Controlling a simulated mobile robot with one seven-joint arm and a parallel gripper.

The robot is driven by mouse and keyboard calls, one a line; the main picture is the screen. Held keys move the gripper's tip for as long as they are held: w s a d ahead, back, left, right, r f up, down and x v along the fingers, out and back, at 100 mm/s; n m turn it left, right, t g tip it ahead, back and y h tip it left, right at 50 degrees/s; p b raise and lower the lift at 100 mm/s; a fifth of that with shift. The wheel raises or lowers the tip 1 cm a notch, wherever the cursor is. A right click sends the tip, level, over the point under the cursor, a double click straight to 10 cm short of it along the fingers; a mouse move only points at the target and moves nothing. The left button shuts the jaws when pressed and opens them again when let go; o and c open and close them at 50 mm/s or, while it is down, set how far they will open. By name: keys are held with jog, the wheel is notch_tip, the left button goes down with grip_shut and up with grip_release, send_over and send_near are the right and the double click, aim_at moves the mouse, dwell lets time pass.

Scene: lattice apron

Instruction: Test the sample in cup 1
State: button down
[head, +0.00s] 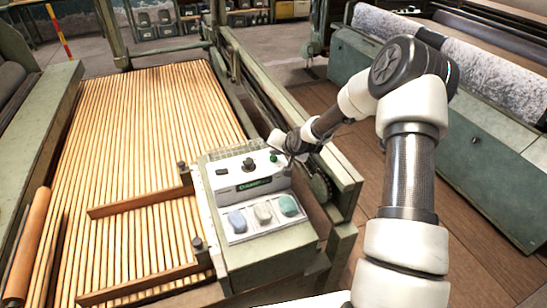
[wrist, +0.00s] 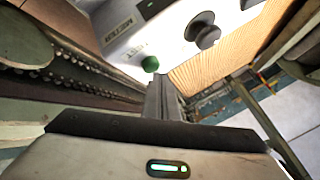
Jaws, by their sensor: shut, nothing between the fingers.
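A grey test box (head: 219,180) stands at the front right of a slatted wooden bed, with a black knob (head: 248,164) and a green button (head: 273,157) on its panel. In front of the panel, a white tray (head: 251,234) holds a blue (head: 237,221), a pale grey (head: 263,213) and a green (head: 288,205) sample in a row. I cannot read cup numbers. My gripper (head: 281,147) is shut and empty beside the green button. In the wrist view, its fingertips (wrist: 160,82) are just below the green button (wrist: 150,64); I cannot tell whether they touch. The knob (wrist: 203,31) is further right.
The slatted bed (head: 150,120) spreads left of the box, with wooden bars (head: 140,203) across it. A green metal rail (head: 290,115) runs close beside my gripper. A machine with a white roll (head: 470,55) stands at right.

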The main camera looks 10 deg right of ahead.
aim_at(275, 159)
jog(key=shift+f+b, duration=0.5)
jog(key=shift+f, duration=0.05)
dwell(0.6)
jog(key=shift+r+p, duration=0.45)
jog(key=shift+r, duration=0.5)
jog(key=shift+r+p, duration=1.35)
jog(key=shift+r, duration=1.2)
